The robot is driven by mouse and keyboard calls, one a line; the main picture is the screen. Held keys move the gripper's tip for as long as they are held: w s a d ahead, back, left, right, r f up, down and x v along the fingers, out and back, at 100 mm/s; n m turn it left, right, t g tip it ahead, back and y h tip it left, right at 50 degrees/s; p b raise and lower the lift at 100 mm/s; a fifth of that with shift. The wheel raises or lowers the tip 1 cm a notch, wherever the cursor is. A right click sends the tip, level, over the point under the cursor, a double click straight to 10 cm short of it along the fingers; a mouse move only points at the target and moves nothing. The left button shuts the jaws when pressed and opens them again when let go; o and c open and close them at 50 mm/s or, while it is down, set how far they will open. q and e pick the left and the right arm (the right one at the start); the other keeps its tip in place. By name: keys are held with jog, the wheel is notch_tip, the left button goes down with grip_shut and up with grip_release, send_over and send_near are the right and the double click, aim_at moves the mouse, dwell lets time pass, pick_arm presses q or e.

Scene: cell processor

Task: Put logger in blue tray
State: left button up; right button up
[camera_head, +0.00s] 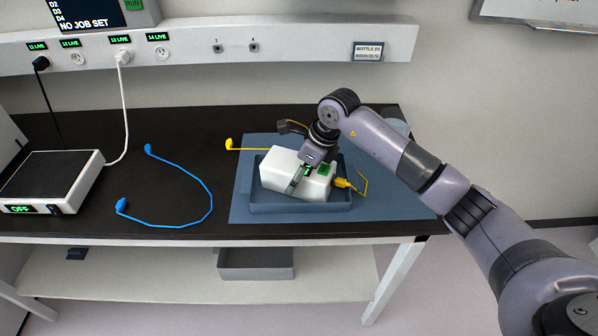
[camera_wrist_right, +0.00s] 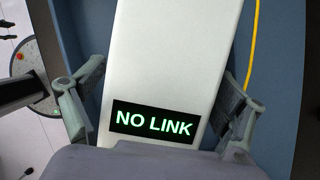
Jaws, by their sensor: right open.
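The logger (camera_head: 280,166) is a white box lying in the blue tray (camera_head: 300,208) on the bench. It stands up above the tray's rim, and I cannot tell if it lies fully flat on the floor of the tray. In the right wrist view the logger (camera_wrist_right: 172,50) fills the middle and its display reads NO LINK. My right gripper (camera_head: 301,180) is over the logger, open, with one finger on each side of it. Whether the fingers touch it is unclear. My left gripper is not in view.
A blue mat (camera_head: 240,205) lies under the tray. A yellow cable (camera_head: 250,149) runs behind and beside the logger. A blue cable (camera_head: 212,196) lies on the bench to the left, near a white device (camera_head: 88,190) reading OFF.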

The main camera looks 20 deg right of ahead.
jog(key=shift+r, duration=0.25)
jog(key=shift+d+r, duration=0.15)
jog(key=shift+r, duration=0.15)
jog(key=b+v, duration=0.2)
jog(key=v, duration=0.9)
jog(key=shift+s, duration=0.15)
